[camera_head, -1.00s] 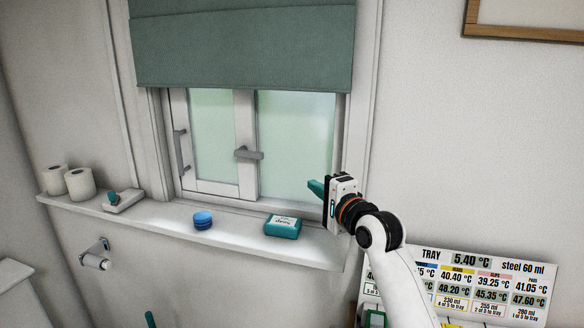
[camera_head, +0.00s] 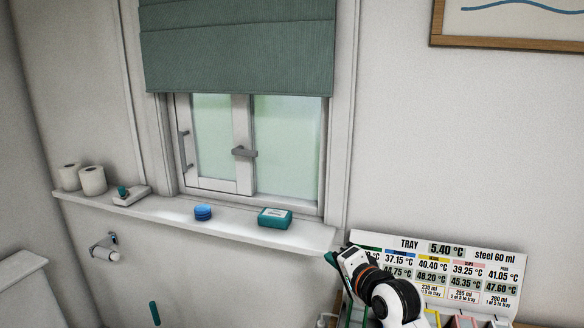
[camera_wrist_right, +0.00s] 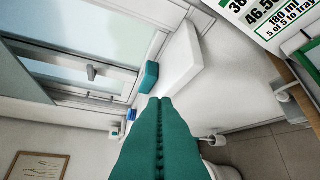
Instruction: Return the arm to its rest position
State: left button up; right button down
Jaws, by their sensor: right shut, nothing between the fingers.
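My right gripper (camera_head: 332,258) is in the lower right of the head view, just below the right end of the window sill and in front of the tray sign. Its teal fingers are shut with nothing between them, and they fill the middle of the right wrist view (camera_wrist_right: 160,105). My right arm comes up from the bottom edge.
The window sill (camera_head: 150,208) holds a teal box (camera_head: 275,218), a blue round tin (camera_head: 203,212), a small white dish (camera_head: 131,196) and toilet rolls (camera_head: 92,180). The tray sign (camera_head: 470,275) stands close behind my right arm.

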jog(key=s+d+f+n+g+h, duration=0.2)
jog(key=s+f, duration=0.5)
jog(key=f, duration=0.1)
jog(key=s+d+f+n+g+h, duration=0.1)
jog(key=s+d+f+n+g, duration=0.15)
jog(key=s+f, duration=0.55)
jog(key=s+d+f+n+g+h, duration=0.1)
jog(key=s+d+f+n+g, duration=0.1)
jog(key=s, duration=0.6)
jog(key=s+d+f+n+g+h, duration=0.1)
jog(key=s+d+f+n+g, duration=0.15)
jog(key=s, duration=0.55)
jog(key=s+d+f+n+g+h, duration=0.1)
jog(key=s+d+f+n, duration=0.15)
jog(key=s, duration=0.55)
notch_tip(320, 180, down, 29)
jog(key=s+g+b, duration=0.1)
jog(key=s, duration=0.1)
pick_arm(q)
jog(key=shift+s+d+f+b, duration=0.2)
jog(key=shift+s+f+b, duration=0.25)
jog(key=shift+f, duration=0.45)
pick_arm(e)
jog(key=s+d+f+g, duration=0.1)
jog(key=s+d+f, duration=0.1)
jog(key=s+f, duration=1.3)
jog(key=shift+s+d+f+g, duration=0.2)
jog(key=shift+s+d+g, duration=0.1)
jog(key=shift+d, duration=0.1)
